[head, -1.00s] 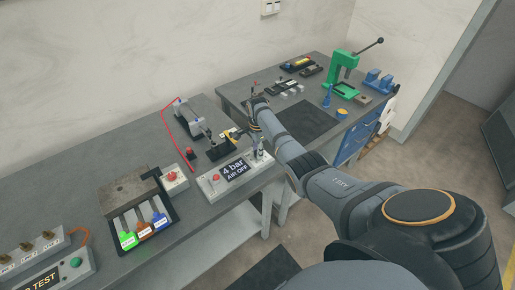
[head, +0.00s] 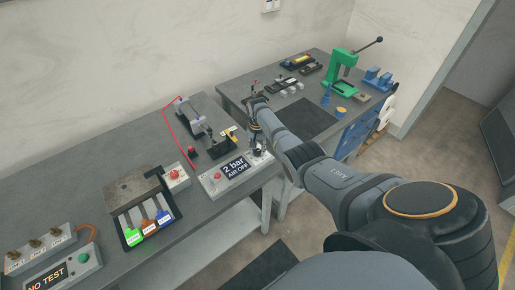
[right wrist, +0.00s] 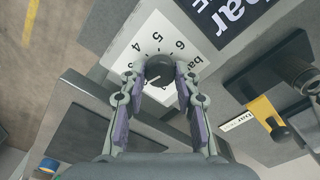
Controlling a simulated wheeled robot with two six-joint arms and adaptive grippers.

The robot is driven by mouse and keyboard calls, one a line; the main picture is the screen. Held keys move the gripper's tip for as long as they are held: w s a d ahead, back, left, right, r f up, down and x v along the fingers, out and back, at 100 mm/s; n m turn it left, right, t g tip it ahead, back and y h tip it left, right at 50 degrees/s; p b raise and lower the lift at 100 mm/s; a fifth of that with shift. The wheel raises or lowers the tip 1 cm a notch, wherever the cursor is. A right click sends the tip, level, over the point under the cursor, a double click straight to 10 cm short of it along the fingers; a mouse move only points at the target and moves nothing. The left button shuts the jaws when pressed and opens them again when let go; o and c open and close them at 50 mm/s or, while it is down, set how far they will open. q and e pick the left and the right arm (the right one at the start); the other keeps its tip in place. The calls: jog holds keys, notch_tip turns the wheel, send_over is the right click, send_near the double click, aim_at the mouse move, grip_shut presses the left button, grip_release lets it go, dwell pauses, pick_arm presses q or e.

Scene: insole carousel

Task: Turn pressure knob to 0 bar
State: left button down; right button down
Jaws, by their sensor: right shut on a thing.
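The pressure knob (right wrist: 160,68) is a round black knob on a white dial plate (right wrist: 150,38) with numbers and "bar" around it. My right gripper (right wrist: 160,75) is shut on the knob, one finger on each side, in the right wrist view. In the head view my right gripper (head: 256,143) is at the right end of the grey control box and largely hides the knob. The box's display (head: 234,168) reads "2 bar AIR OFF". My left gripper is not in view.
A red button (head: 217,176) is left of the display. Behind the box stands a fixture (head: 200,130) with a red hose. A tray (head: 131,237) with coloured bins is to the left. A green press (head: 341,66) stands on the far bench.

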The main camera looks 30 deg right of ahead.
jog(key=n, duration=0.5)
jog(key=shift+n, duration=0.3)
jog(key=n, duration=1)
jog(key=shift+n, duration=2.7)
jog(key=c, duration=1)
grip_release()
jog(key=shift+r, duration=0.1)
